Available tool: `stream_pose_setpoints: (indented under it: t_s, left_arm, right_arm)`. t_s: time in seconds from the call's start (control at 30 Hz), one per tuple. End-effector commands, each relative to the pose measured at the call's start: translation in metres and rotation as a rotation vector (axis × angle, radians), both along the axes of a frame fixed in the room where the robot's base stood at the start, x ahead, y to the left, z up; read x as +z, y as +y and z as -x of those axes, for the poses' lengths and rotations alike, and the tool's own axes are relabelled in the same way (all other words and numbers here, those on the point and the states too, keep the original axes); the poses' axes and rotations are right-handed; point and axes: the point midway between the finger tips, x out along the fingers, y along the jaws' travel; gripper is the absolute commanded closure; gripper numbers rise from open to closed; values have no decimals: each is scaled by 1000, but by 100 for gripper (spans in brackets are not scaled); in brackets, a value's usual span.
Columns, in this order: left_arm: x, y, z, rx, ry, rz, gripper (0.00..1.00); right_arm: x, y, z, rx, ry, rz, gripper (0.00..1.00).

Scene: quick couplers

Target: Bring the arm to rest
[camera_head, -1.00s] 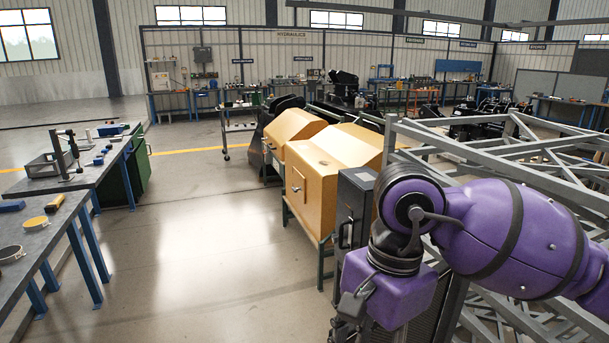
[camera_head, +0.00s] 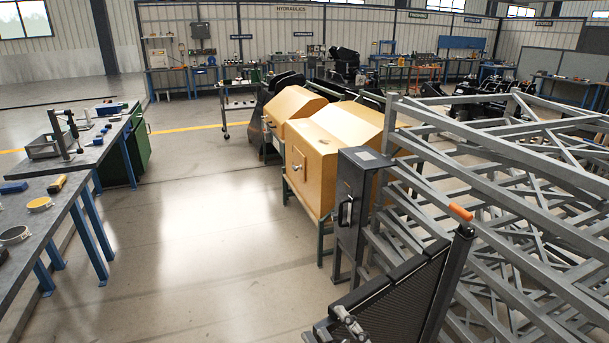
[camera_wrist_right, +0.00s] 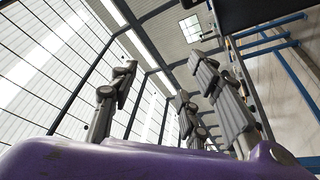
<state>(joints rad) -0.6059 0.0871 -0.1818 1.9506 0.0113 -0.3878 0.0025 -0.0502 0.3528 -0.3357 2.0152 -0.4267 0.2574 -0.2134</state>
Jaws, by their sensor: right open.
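My right gripper (camera_head: 345,325) shows only in part at the bottom edge of the head view, as grey finger links in front of a dark ribbed panel. In the right wrist view, my right gripper (camera_wrist_right: 160,82) has its grey fingers standing wide apart above the purple wrist housing. Nothing is seen between the fingers; walls, windows and roof beams show behind them. The rest of the right arm is outside the head view. My left gripper is in neither view.
The dark ribbed panel (camera_head: 385,295) and grey metal frames (camera_head: 500,165) fill the right side. A black cabinet (camera_head: 352,200) stands beside yellow housings (camera_head: 315,150). A workbench (camera_head: 55,190) with small parts stands at left. The floor between is clear.

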Motion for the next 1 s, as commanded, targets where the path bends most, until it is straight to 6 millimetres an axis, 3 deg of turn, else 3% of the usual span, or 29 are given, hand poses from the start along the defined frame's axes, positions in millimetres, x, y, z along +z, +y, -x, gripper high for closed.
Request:
stream_pose_setpoints:
  t_s: [0.03,0.17,0.3,0.4,0.5,0.6,0.7,1.0]
  left_arm:
    - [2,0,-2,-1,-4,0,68]
    - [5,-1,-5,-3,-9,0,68]
    - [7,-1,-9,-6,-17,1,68]
    - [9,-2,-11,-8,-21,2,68]
    - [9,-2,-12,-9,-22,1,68]
    - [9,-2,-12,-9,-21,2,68]
    - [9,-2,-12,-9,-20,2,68]
    - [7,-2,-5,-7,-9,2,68]
  right_arm:
    - [-33,-21,5,-76,135,-55,56]
    - [-117,-68,32,-256,459,-190,56]
    - [-200,-107,88,-434,768,-327,56]
    - [-247,-126,136,-546,956,-413,56]
    - [-280,-136,179,-634,1100,-483,56]
    - [-300,-140,210,-693,1194,-531,56]
    - [-309,-142,227,-723,1243,-556,56]
    - [-312,-143,232,-730,1257,-562,56]
